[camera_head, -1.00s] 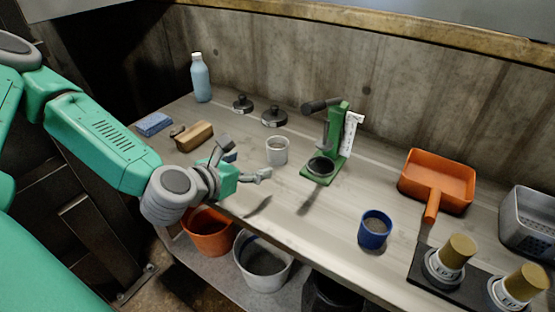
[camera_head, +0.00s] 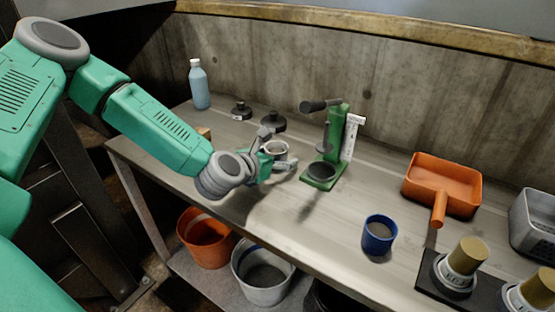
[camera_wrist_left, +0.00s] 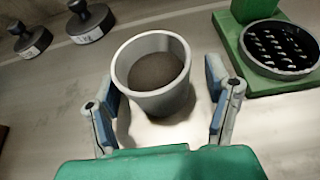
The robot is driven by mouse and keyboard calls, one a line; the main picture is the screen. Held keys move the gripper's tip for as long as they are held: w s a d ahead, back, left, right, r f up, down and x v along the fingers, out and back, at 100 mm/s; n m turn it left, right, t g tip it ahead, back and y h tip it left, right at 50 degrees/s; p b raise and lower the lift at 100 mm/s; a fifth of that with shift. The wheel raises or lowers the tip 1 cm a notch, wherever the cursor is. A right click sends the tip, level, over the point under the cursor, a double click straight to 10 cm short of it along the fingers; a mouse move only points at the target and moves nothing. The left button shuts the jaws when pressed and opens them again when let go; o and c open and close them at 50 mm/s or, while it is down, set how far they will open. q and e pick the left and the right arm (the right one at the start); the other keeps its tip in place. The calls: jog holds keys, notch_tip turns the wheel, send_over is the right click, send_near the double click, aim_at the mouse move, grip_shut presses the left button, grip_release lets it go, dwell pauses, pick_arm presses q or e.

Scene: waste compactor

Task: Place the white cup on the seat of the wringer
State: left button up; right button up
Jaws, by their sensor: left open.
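The white cup (camera_head: 280,148) stands upright on the table, partly hidden by my left gripper in the head view. In the left wrist view the cup (camera_wrist_left: 152,72) has dark contents and sits between the fingers. My left gripper (camera_head: 282,163) is open around the cup, with gaps visible between the fingers (camera_wrist_left: 165,100) and its wall. The green wringer (camera_head: 335,145) stands just right of the cup. Its round dark seat (camera_head: 321,171) is low at its base and empty; the seat also shows in the wrist view (camera_wrist_left: 280,48). My right gripper is not in view.
A blue cup (camera_head: 379,235) and an orange scoop (camera_head: 442,185) are to the right. Two black weights (camera_head: 272,122) and a blue bottle (camera_head: 199,85) are behind. Buckets (camera_head: 262,272) stand below the table's front edge.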

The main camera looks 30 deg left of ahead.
pick_arm(q)
jog(key=shift+w+f, duration=0.1)
jog(key=shift+w, duration=0.15)
jog(key=shift+a, duration=0.15)
jog(key=c, duration=1.4)
jog(key=shift+c, duration=0.5)
